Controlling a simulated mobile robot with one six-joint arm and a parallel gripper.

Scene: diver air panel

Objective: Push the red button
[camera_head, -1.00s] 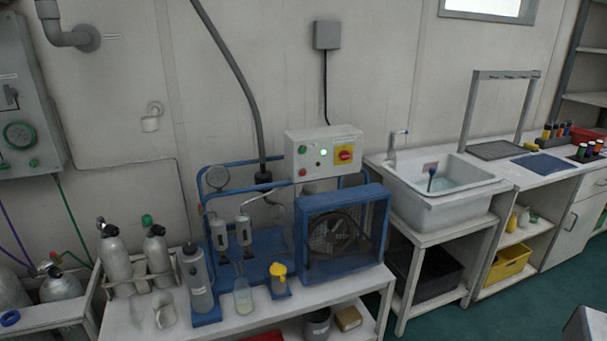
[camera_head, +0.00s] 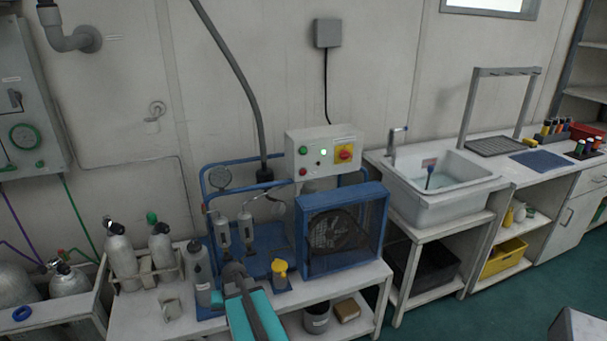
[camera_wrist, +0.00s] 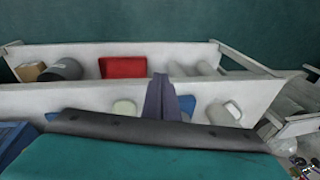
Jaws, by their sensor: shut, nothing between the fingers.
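The red button (camera_head: 303,172) is a small round button at the lower left of the white control box (camera_head: 325,150) on the blue compressor unit. A green button (camera_head: 303,150) sits above it.
The blue fan guard (camera_head: 342,232) stands right of the arm, below the box. The sink (camera_head: 438,185) is farther right.

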